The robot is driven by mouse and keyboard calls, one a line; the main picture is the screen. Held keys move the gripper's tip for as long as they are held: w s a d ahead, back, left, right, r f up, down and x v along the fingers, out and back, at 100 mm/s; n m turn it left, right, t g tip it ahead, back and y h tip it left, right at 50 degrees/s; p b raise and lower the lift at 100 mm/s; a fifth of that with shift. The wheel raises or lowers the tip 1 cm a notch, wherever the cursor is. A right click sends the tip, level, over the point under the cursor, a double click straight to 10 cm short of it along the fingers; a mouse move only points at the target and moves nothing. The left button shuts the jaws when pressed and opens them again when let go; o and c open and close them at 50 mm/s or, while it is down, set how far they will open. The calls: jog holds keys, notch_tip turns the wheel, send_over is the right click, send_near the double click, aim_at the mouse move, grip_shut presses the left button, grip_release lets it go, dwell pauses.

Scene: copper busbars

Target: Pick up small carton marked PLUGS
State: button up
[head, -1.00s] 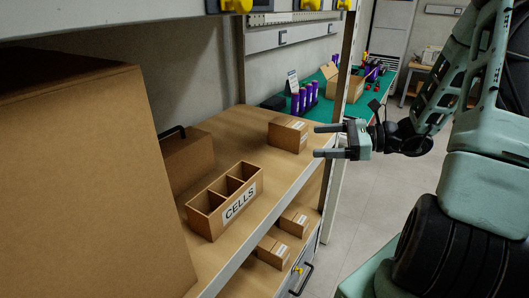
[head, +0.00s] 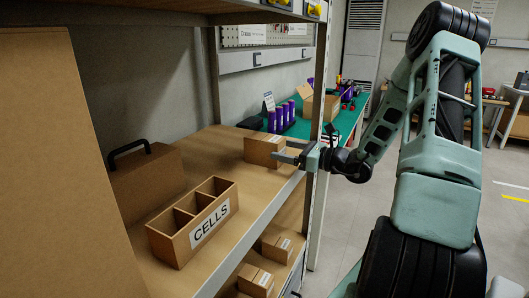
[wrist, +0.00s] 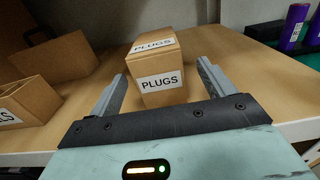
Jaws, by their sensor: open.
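The small brown carton marked PLUGS (wrist: 157,68) stands upright on the wooden shelf, with white labels on its top and front. In the head view the carton (head: 262,150) is near the shelf's right end. My gripper (head: 286,152) is open at the shelf's front edge, its fingers pointing at the carton. In the wrist view my gripper (wrist: 163,84) has one finger on each side of the carton's near part, with gaps on both sides. The carton is not gripped.
A divided box marked CELLS (head: 195,222) stands on the shelf (head: 225,160) to the left, with a handled brown case (head: 146,180) behind it. A large brown box (head: 60,170) fills the left. Smaller cartons (head: 265,265) sit below. A shelf post (head: 317,110) stands close to my gripper.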

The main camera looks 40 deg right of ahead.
aim_at(267, 146)
jog(key=shift+b+x, duration=0.3)
jog(key=shift+x, duration=3.05)
jog(key=shift+a, duration=0.1)
jog(key=c, duration=1.3)
